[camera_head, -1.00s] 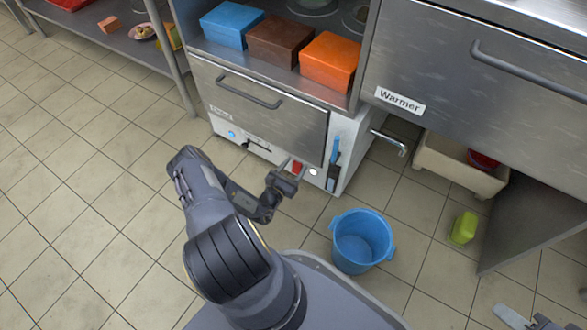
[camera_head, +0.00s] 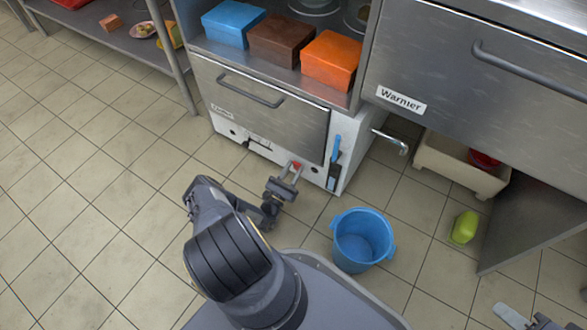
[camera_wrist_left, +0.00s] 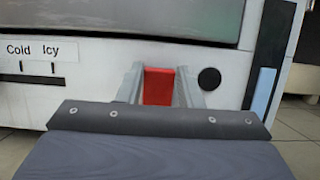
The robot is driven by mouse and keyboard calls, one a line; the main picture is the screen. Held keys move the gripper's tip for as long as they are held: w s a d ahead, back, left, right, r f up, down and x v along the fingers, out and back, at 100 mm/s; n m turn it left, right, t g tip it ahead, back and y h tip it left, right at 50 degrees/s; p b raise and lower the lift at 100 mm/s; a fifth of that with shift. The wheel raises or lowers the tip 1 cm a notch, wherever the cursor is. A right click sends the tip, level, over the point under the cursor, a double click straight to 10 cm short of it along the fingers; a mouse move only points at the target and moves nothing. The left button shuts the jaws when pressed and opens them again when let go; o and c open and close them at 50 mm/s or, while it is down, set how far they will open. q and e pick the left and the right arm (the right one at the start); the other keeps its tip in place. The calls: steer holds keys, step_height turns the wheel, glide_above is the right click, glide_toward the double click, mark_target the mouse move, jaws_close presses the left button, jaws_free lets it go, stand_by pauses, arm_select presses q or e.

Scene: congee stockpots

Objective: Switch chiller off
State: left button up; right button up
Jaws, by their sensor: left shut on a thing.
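The chiller (camera_head: 262,100) is a steel drawer front over a white lower panel, in the middle of the head view. Its red switch (camera_head: 297,165) sits low on the right of that panel. My left gripper (camera_head: 289,174) is at the panel, its fingers either side of the switch. In the left wrist view the red switch (camera_wrist_left: 158,86) stands between the two fingers of my left gripper (camera_wrist_left: 159,84), which are shut on it. A round lamp (camera_wrist_left: 209,78) right of the switch is dark. A part of my right gripper (camera_head: 525,319) shows at the bottom right edge; its jaws are unclear.
A blue bucket (camera_head: 362,240) stands on the floor right of my left arm. A "Warmer" drawer (camera_head: 480,75) is at the right. Blue, brown and orange boxes (camera_head: 328,60) sit above the chiller. A Cold/Icy slider label (camera_wrist_left: 33,50) is left of the switch. The left floor is clear.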

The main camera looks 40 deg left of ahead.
stand_by(0.3)
arm_select(q)
steer(key=o, duration=1)
steer(key=shift+s, duration=0.1)
steer(key=shift+s+f+y, duration=0.15)
steer(key=shift+s+y, duration=0.15)
steer(key=shift+s, duration=0.05)
steer(key=s+p, duration=0.1)
steer(key=s, duration=0.3)
steer(key=s+d+p, duration=0.1)
steer(key=s, duration=0.4)
steer(key=s+p, duration=0.1)
steer(key=s, duration=0.4)
steer(key=shift+d+f, duration=0.3)
steer(key=shift+f, duration=0.1)
steer(key=shift+w, duration=0.1)
